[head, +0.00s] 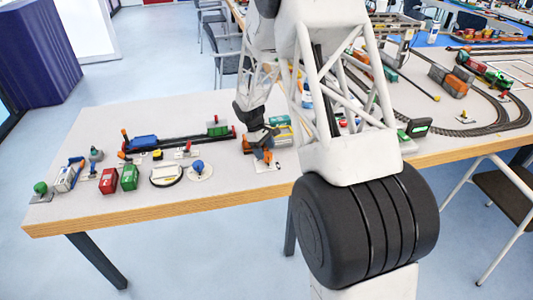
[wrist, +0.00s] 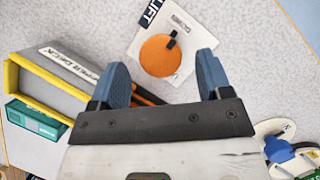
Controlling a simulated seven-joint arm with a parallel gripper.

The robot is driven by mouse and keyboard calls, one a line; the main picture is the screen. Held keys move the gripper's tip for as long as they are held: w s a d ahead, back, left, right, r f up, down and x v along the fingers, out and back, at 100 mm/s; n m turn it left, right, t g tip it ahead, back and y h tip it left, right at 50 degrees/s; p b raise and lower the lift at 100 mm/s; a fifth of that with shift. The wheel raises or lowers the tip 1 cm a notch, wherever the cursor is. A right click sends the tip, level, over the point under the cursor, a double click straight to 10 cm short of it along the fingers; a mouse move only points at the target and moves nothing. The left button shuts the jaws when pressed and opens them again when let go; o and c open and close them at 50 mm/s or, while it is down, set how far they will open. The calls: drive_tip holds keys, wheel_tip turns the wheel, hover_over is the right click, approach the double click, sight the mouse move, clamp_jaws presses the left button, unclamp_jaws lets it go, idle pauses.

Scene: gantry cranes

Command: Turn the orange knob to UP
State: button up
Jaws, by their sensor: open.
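The orange knob (wrist: 157,58) is a round disc with a short black mark near its upper right edge in the wrist view. It sits on a white plate (wrist: 185,72) with dark lettering; one word reads LIFT, and the small print is hard to read. My gripper (wrist: 162,64) is open, with one blue finger on each side of the knob in the picture. I see a gap on both sides and cannot tell its height above the plate. In the head view my gripper (head: 258,144) hangs at the plate (head: 267,167) and partly hides the knob.
A grey and yellow box (wrist: 62,78) and a green block (wrist: 35,119) lie left in the wrist view; a blue knob on a round white base (wrist: 276,151) lies right. In the head view, red (head: 109,181) and green (head: 130,177) containers stand left, and tracks (head: 490,127) run right.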

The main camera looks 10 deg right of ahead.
drive_tip(key=shift+x, duration=1.05)
drive_tip(key=shift+c, duration=0.2)
drive_tip(key=c, duration=0.9)
